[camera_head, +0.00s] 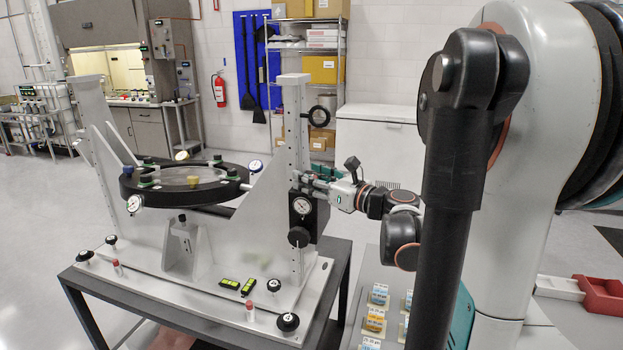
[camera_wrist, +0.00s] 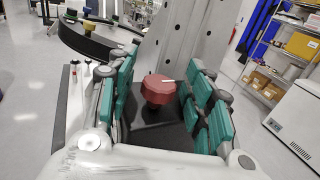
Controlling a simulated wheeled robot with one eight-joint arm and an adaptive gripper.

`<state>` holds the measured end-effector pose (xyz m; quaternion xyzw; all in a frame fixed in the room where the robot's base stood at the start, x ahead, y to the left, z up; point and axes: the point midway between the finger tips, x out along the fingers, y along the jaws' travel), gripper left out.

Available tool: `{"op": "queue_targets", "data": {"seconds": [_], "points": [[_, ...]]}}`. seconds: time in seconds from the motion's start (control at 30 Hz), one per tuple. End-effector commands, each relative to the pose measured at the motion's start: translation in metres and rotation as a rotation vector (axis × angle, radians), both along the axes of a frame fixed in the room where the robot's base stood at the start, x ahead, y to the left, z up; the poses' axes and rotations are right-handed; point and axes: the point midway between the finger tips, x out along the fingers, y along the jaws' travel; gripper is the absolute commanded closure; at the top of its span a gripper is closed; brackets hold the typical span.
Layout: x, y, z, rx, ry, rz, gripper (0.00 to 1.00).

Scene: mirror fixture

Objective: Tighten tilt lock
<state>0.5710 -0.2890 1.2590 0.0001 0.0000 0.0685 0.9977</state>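A red faceted knob (camera_wrist: 158,88) with a white pointer mark sits on a black block (camera_wrist: 160,133) in the wrist view; it may be the tilt lock. My gripper (camera_wrist: 162,95) has teal-padded fingers on both sides of the knob, with gaps between pads and knob. In the head view my gripper (camera_head: 312,182) is at the right upright (camera_head: 294,130) of the fixture, and the red knob is hidden there. The round mirror in its black ring (camera_head: 185,183) lies about level between the fixture's supports.
A dial gauge (camera_head: 301,206) and a black knob (camera_head: 299,237) sit on the upright just below my gripper. A black ring handle (camera_head: 319,116) sticks out above it.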

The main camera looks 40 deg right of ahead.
Motion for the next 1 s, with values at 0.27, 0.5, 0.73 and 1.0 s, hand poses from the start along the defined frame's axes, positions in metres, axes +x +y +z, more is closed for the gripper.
{"op": "queue_targets", "data": {"seconds": [0.27, 0.5, 0.73, 1.0], "points": [[-0.001, 0.000, 0.000, 0.000, 0.000, 0.000, 0.52], [-0.030, -0.005, 0.000, 0.000, 0.000, -0.003, 0.52], [-0.078, -0.012, 0.000, 0.000, 0.000, -0.004, 0.52], [-0.112, -0.016, 0.000, 0.000, 0.000, -0.002, 0.52]]}}
